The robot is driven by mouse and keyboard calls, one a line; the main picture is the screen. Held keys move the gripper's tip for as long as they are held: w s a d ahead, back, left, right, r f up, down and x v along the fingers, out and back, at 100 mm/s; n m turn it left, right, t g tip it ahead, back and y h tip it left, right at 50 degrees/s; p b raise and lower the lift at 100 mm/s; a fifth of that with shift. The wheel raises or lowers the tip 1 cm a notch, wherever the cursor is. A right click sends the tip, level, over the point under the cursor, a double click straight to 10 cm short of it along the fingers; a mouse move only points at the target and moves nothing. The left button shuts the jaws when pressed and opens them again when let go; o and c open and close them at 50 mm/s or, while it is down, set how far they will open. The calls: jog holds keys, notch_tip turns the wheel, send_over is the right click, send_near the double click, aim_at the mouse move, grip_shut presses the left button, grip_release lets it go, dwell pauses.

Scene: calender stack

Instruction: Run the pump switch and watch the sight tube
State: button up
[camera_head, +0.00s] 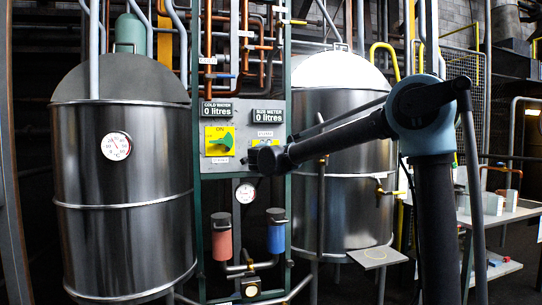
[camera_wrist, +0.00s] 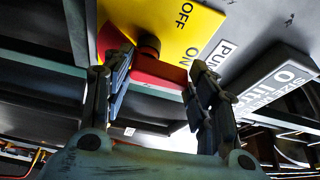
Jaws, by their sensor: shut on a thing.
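The pump switch is a red handle (camera_wrist: 162,74) on a yellow plate (camera_wrist: 172,22) marked OFF and ON, with a label partly reading "PU". My gripper (camera_wrist: 157,68) is shut on the red handle, one finger at either side of it. In the head view my gripper (camera_head: 260,158) is at the right yellow plate (camera_head: 265,133) on the grey panel and hides most of it, including the handle. A thin upright tube (camera_head: 320,205) stands before the right steel tank (camera_head: 345,215); I cannot tell whether it is the sight tube or show any level in it.
A second switch with a green handle (camera_head: 227,140) is on the panel's left. The cold meter (camera_head: 217,111) and size meter (camera_head: 269,115) both read 0 litres. A left tank (camera_head: 120,240) with a dial, red and blue filters (camera_head: 276,236), and a brass tap (camera_head: 388,192) are nearby.

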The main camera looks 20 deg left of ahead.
jog(key=shift+d+m, duration=0.15)
jog(key=shift+m, duration=0.35)
jog(key=o, duration=1.1)
jog(key=shift+w+d+f+g, duration=0.1)
jog(key=shift+w+g, duration=0.1)
jog(key=shift+g, duration=0.1)
jog(key=shift+c, duration=0.2)
jog(key=shift+s, duration=0.1)
jog(key=s+d, duration=0.1)
jog(key=s, duration=1)
jog(key=shift+s+d, duration=0.35)
dwell(4.3)
